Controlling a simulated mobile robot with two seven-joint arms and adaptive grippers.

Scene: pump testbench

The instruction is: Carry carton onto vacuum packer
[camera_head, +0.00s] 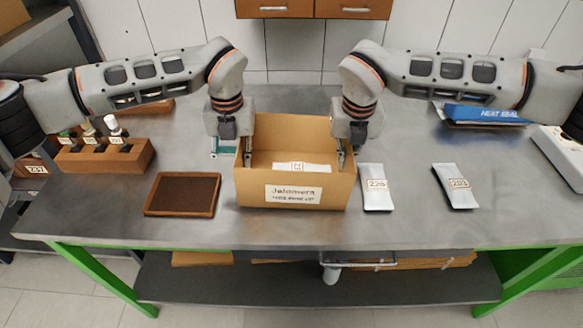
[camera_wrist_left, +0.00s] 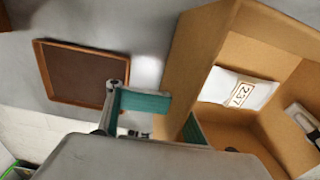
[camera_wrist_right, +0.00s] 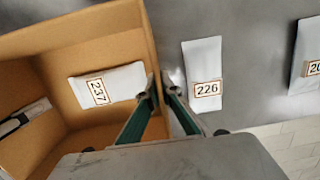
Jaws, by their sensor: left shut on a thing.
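The open brown carton (camera_head: 293,196), labelled "Jalawera", is at the middle of the steel bench and looks upright; a white pouch marked 237 (camera_wrist_left: 240,90) lies inside. My left gripper (camera_head: 236,155) is shut on its left wall, with one teal-padded finger outside and the other inside. My right gripper (camera_head: 348,157) straddles the right wall, one finger on each side; whether it pinches the wall is unclear. The right wrist view also shows the carton (camera_wrist_right: 60,115) and this gripper (camera_wrist_right: 162,95). I cannot surely identify the vacuum packer.
White pouches 226 (camera_head: 376,187) and 203 (camera_head: 456,187) lie right of the carton. A brown tray (camera_head: 183,194) and a wooden vial rack (camera_head: 105,156) are at left. A blue "HEAT SEAL" item (camera_head: 485,113) and a white device (camera_head: 562,152) are at right. The front strip is clear.

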